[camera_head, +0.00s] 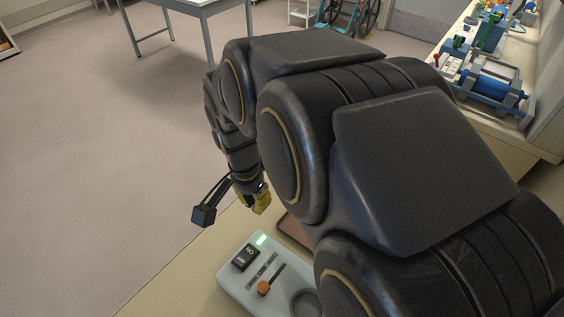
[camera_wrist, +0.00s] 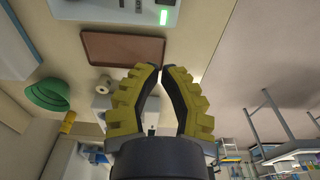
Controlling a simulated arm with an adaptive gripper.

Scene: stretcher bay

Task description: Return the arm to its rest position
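My gripper (camera_head: 256,203) has yellow ribbed fingers and hangs at the end of my arm, just beyond the far edge of the control box in the head view. In the wrist view my gripper (camera_wrist: 160,70) has its two fingertips drawn together, with a narrow gap lower down between the fingers. My dark arm fills much of the head view and hides part of the bench.
A pale control box (camera_head: 235,277) with an orange-knobbed lever (camera_head: 264,288) and a green light sits on the bench. A brown tray (camera_wrist: 124,48), a green bowl (camera_wrist: 52,95) and a paper roll (camera_wrist: 103,84) show nearby. Open floor (camera_head: 90,170) lies left.

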